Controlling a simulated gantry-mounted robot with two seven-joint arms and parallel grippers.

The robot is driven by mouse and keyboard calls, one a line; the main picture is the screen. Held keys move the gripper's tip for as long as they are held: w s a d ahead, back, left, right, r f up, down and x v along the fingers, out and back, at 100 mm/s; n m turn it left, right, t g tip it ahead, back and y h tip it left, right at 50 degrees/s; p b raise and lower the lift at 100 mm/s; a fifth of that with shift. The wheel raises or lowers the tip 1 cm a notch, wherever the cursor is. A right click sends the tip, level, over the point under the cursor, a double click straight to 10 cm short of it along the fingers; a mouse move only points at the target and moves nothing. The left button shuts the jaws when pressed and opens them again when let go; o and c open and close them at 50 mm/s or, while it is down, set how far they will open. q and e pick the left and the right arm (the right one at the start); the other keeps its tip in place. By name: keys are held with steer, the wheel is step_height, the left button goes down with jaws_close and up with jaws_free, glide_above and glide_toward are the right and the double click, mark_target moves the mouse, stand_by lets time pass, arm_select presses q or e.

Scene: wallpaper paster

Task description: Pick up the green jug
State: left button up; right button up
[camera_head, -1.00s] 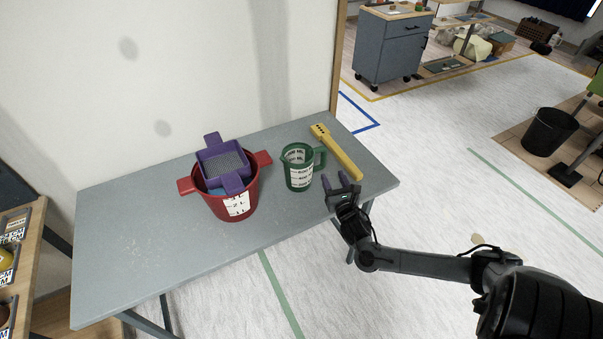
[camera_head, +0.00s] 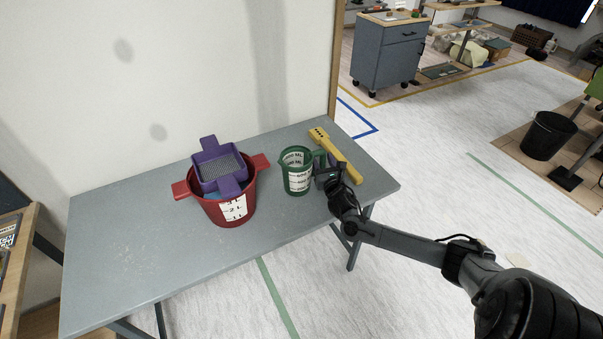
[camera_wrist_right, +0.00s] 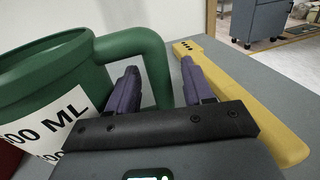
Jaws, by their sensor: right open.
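The green jug (camera_head: 296,172) stands upright on the grey table, with a white measuring label and its handle on the right side. My right gripper (camera_head: 325,170) is beside the handle, in the head view. In the right wrist view, the open purple fingers (camera_wrist_right: 160,85) point forward, and the jug's handle (camera_wrist_right: 150,50) lies at the left finger and reaches into the space between the fingers. I cannot tell whether the fingers touch the handle. The jug's body (camera_wrist_right: 45,85) is left of the fingers. My left gripper is not in view.
A yellow tool (camera_head: 338,155) lies just right of the jug, close to my right gripper. A red bucket (camera_head: 235,207) holding a purple sieve (camera_head: 220,170) stands to the left. The left part of the grey table (camera_head: 130,240) is clear; a wall rises behind.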

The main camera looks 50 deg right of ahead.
steer(key=shift+w+d, duration=0.15)
steer(key=shift+w, duration=0.05)
steer(key=shift+c, duration=0.3)
jaws_close()
steer(key=shift+r, duration=0.1)
